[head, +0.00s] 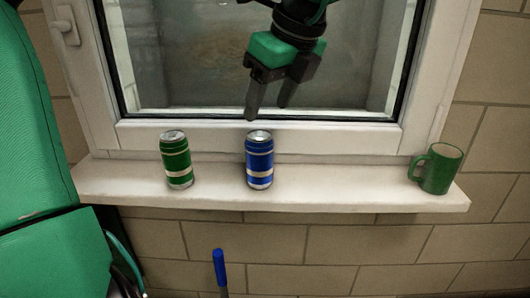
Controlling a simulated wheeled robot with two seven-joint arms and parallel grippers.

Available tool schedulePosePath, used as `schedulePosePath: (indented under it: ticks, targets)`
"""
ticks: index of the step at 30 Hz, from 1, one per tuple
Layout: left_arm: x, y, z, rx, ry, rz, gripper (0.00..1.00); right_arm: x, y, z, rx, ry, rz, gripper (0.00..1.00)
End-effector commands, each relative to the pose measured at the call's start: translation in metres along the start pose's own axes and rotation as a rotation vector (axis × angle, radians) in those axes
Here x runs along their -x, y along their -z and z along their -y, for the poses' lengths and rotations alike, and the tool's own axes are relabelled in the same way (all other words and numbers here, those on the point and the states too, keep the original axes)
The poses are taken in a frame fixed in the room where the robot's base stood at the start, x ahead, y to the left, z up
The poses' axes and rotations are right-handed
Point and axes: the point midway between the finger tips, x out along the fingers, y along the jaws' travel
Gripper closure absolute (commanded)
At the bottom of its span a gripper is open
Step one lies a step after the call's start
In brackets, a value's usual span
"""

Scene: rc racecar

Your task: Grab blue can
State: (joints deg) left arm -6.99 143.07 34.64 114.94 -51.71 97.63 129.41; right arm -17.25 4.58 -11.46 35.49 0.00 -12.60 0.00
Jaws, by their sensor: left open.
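A blue can (259,163) with pale bands and a silver top stands upright on the white window sill (330,190), near the middle. My left gripper (268,109) hangs in front of the window glass, its fingers pointing down. It is open, with nothing between its two dark fingers. The fingertips show just above the can's top in the picture and do not appear to touch it. How far apart they are in depth is hard to tell. The can is fully visible. My right gripper is not in view.
A green can (176,162) stands upright to the left of the blue can, with bare sill between them. A green mug (437,169) stands at the sill's right end. The window frame (260,139) rises behind. A blue-topped stick (219,267) shows below the sill.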

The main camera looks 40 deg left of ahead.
Motion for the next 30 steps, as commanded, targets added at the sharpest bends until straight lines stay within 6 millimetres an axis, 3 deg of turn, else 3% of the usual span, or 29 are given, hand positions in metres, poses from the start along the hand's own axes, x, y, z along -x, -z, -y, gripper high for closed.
schedulePosePath:
  ticks: [7,14,21,30]
  targets:
    - [-0.043,-0.001,0.0,-0.002,-0.004,-0.002,0.43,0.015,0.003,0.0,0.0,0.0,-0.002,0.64]
    - [-0.056,0.0,0.0,-0.001,-0.003,-0.002,0.43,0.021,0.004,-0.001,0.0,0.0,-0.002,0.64]
    - [-0.08,0.001,-0.001,-0.003,-0.006,-0.004,0.43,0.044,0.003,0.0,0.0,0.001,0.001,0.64]
    - [-0.105,0.002,0.0,0.002,-0.001,-0.001,0.43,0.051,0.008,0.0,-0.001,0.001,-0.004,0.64]
